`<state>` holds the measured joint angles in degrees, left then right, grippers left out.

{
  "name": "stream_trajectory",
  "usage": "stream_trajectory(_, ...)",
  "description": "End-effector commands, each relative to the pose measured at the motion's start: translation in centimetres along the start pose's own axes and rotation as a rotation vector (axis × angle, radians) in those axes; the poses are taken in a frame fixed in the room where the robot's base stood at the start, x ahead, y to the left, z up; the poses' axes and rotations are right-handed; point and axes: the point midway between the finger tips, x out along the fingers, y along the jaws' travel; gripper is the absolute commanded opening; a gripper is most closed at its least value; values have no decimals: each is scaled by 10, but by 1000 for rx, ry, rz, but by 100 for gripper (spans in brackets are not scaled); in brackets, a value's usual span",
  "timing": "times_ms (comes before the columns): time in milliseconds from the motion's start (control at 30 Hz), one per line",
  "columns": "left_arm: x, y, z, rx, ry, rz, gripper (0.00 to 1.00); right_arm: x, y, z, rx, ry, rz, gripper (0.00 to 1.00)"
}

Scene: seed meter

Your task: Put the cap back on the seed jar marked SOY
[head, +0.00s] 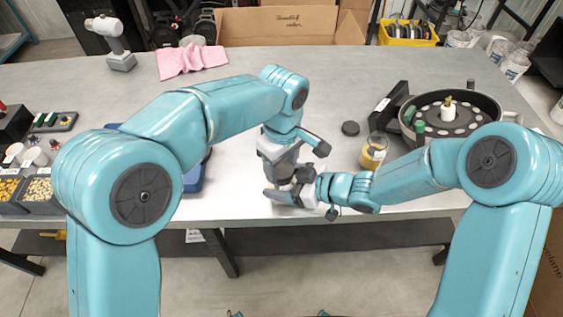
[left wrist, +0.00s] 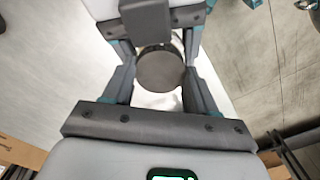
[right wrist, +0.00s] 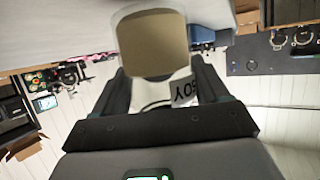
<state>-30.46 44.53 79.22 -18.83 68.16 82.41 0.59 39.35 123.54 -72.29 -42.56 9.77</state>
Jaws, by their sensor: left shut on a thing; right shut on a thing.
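My left gripper (head: 285,174) points down over the front of the table and is shut on a dark round cap (left wrist: 160,71). My right gripper (head: 280,194) comes in from the right just below it, near the table's front edge. It is shut on the jar, whose upside-down SOY label (right wrist: 185,93) shows between its fingers. In the left wrist view the cap lies over the pale jar, between the fingers of both grippers. Whether the cap touches the rim cannot be told. The grippers hide nearly all of the jar in the head view.
A jar with yellow contents (head: 374,152) stands right of the grippers, with a dark disc (head: 350,128) behind it. A round black seed meter (head: 450,112) is at the right. Seed bins (head: 38,190) are at the left; a pink cloth (head: 192,60) lies at the back.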

Motion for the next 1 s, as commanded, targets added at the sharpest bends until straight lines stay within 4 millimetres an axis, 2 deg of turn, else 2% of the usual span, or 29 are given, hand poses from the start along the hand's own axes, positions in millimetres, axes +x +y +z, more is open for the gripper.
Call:
stream_trajectory(200, 0, 1, 0, 244, 0, 2, 21, 0, 0, -1, -2, 1, -1, 0)
stream_trajectory(467, 0, 1, 0, 264, 0, 2, 21, 0, 0, -1, -2, 1, -1, 0)
stream_trajectory(500, 0, 1, 0, 264, 0, 2, 64, 0, 0, -1, -2, 1, -2, 0)
stream_trajectory(567, 0, 1, 0, 263, 0, 2, 83, 0, 0, 0, -2, 1, -1, 0)
stream_trajectory(867, -2, 1, 0, 262, 1, 2, 83, 0, 0, -1, -1, 1, -1, 0)
stream_trajectory(1000, -18, 1, 0, 262, 2, 5, 83, 0, 0, -1, -1, 1, 0, 0)
